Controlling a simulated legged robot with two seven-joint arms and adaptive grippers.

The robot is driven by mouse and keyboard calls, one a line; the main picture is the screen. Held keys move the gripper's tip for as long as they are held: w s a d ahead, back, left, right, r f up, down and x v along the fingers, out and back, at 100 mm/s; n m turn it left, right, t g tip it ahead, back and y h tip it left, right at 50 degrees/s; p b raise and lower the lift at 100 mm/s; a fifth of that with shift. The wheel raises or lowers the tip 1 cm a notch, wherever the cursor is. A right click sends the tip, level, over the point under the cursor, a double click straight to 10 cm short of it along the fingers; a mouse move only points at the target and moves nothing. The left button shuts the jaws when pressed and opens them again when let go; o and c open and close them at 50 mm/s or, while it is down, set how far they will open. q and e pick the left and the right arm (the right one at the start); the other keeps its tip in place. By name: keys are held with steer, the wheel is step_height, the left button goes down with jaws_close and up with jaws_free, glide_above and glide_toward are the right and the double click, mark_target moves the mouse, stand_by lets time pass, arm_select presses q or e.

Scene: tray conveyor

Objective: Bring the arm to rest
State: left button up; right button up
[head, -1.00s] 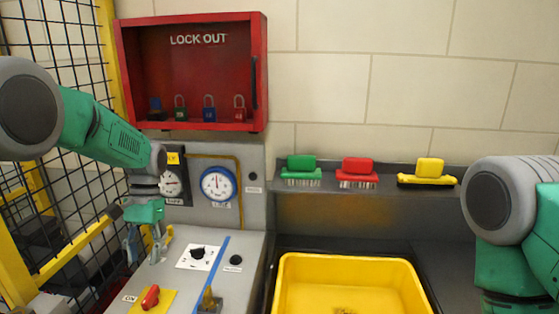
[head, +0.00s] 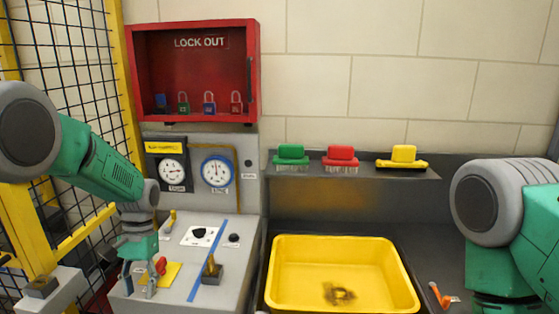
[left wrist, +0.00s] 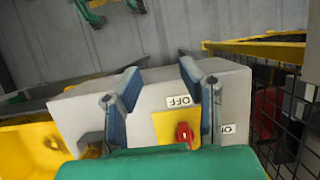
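My left arm comes in from the left in the head view. Its gripper (head: 138,280) hangs over the front left of the grey control panel (head: 175,290), overlapping the yellow switch plate (head: 171,272) and its red knob (head: 160,265) in the picture. In the left wrist view the two fingers of the left gripper (left wrist: 159,72) are spread apart with nothing between them. The red knob (left wrist: 183,134) shows there just in front of the palm, near an OFF label; I cannot tell whether anything touches it. My right arm shows only as an upper link at the right; its gripper is out of view.
A yellow tray (head: 276,250) with a dark spot inside stands right of the panel. A red lockout box (head: 187,57) with padlocks hangs above. Green, red and yellow brushes (head: 340,156) sit on the back shelf. A wire fence (head: 75,120) borders the left.

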arm_select(q)
steer(key=s+d+f+t+b, duration=0.1)
steer(key=s+f+b, duration=0.2)
steer(key=s+f, duration=0.45)
steer(key=s+f+b, duration=0.2)
steer(key=s+f, duration=0.3)
steer(key=f, duration=0.5)
steer(key=s+d+f+t+b, duration=0.1)
steer(key=s+f+b, duration=0.2)
steer(key=s+f, duration=0.45)
steer(key=s+f+t+b, duration=0.1)
steer(key=s+f+b, duration=0.1)
steer(key=s, duration=0.5)
steer(key=s+f+t+b, duration=0.1)
steer(key=s+f+b, duration=0.2)
steer(key=s, duration=0.4)
steer(key=shift+s+d+f+t+b, duration=0.3)
steer(key=shift+d+f, duration=0.15)
steer(key=shift+f, duration=0.2)
steer(key=shift+w, duration=0.2)
